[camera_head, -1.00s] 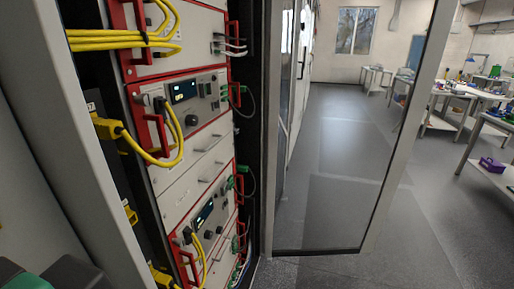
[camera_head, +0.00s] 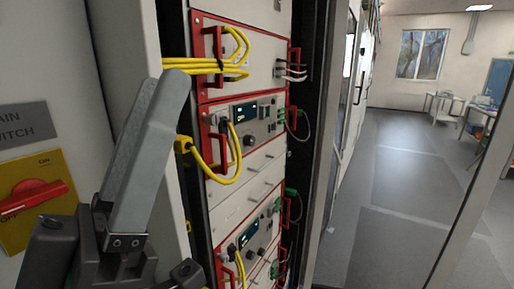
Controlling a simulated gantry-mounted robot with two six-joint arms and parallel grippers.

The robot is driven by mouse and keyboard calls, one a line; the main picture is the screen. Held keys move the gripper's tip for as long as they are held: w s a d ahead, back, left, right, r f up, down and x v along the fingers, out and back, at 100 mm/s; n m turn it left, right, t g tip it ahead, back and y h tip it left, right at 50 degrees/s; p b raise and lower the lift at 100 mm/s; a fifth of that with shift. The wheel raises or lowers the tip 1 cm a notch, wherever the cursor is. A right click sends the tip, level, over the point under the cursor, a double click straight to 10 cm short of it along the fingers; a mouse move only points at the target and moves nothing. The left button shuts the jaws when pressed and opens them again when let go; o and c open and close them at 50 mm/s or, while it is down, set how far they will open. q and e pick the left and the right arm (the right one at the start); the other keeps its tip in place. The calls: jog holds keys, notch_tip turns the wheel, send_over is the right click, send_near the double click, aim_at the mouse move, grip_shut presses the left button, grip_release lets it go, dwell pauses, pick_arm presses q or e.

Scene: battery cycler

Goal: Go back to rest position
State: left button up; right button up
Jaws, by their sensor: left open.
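My left gripper (camera_head: 150,150) shows large at the lower left of the head view, with one long grey finger pointing up. It is open and I see nothing held in it. It appears in front of the cabinet's front edge, between the main switch and the rack of units. The red main switch handle (camera_head: 33,197) sits on a yellow plate left of the gripper, apart from it in the picture. My right gripper is not in view.
The battery cycler rack (camera_head: 245,128) has red-handled units, with yellow cables (camera_head: 205,66) plugged into them. A glass door (camera_head: 410,190) stands open at the right. Beyond it is open grey floor, with work tables (camera_head: 445,105) far back.

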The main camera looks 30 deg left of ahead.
pick_arm(q)
jog(key=w+f+m+g+y, duration=0.2)
jog(key=w+f, duration=0.1)
jog(key=w, duration=0.1)
notch_tip(320, 180, up, 37)
jog(key=p, duration=3.6)
jog(key=shift+h+p, duration=0.4)
jog(key=shift+s, duration=0.1)
jog(key=shift+a, duration=0.1)
